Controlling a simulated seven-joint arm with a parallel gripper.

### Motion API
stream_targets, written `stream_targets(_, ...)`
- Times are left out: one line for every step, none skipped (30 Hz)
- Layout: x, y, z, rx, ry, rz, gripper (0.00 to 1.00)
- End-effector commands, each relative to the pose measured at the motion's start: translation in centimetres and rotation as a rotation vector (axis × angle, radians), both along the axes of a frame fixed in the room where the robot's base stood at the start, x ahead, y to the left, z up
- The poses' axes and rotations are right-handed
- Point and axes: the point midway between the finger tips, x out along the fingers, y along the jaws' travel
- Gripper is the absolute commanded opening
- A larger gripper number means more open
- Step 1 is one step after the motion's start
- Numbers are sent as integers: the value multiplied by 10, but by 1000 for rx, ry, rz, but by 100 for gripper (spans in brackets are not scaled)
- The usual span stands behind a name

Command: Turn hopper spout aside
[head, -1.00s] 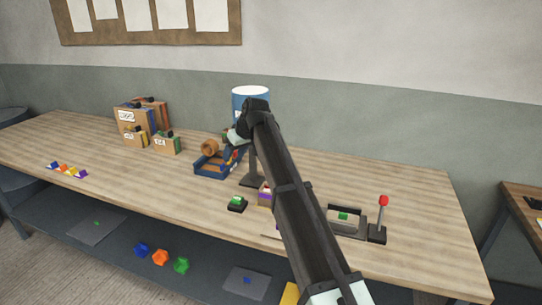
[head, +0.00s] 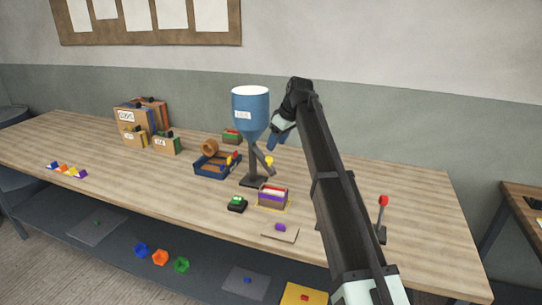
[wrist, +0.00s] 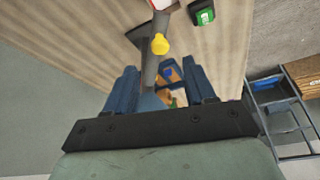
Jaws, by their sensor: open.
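The blue hopper (head: 250,108) stands upright on a dark post in the middle of the bench. Its grey spout (head: 261,157) slants down to the right, with a yellow knob (head: 269,161) on it. My gripper (head: 273,143) is just right of the hopper's lower cone, above the knob, pointing down. In the wrist view its blue fingers (wrist: 158,68) are apart with nothing gripped. The yellow knob (wrist: 160,44) and the grey spout (wrist: 151,68) show beyond and between the fingertips. The knob looks clear of both fingers.
A box with coloured contents (head: 272,197) sits below the spout. A blue tray (head: 212,170) and a green-button box (head: 237,204) are left of it. Cardboard boxes (head: 140,125) are at back left.

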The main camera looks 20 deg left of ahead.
Motion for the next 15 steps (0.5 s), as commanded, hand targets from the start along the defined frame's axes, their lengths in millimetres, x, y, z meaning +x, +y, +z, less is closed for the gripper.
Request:
stream_targets(1, 4, -9, -1, 1, 0, 55)
stream_targets(1, 6, -14, 0, 1, 0, 55)
stream_targets(2, 8, -21, -1, 1, 0, 55)
stream_targets(2, 10, -25, -1, 1, 0, 55)
stream_targets(3, 12, -29, -1, 1, 0, 55)
stream_targets(4, 14, -35, 0, 0, 0, 55)
stream_targets(4, 16, -39, 0, 0, 0, 55)
stream_targets(5, 17, -43, 0, 0, 0, 55)
stream_targets(6, 19, -47, -1, 1, 0, 55)
stream_targets(6, 20, -50, -1, 2, -1, 55)
stream_targets(6, 21, -53, 0, 0, -1, 55)
stream_targets(7, 22, -56, 0, 0, -1, 55)
stream_targets(7, 23, -58, 1, -1, -1, 55)
stream_targets(8, 24, -60, 1, -1, -1, 55)
stream_targets(8, 25, -62, 1, -1, -1, 55)
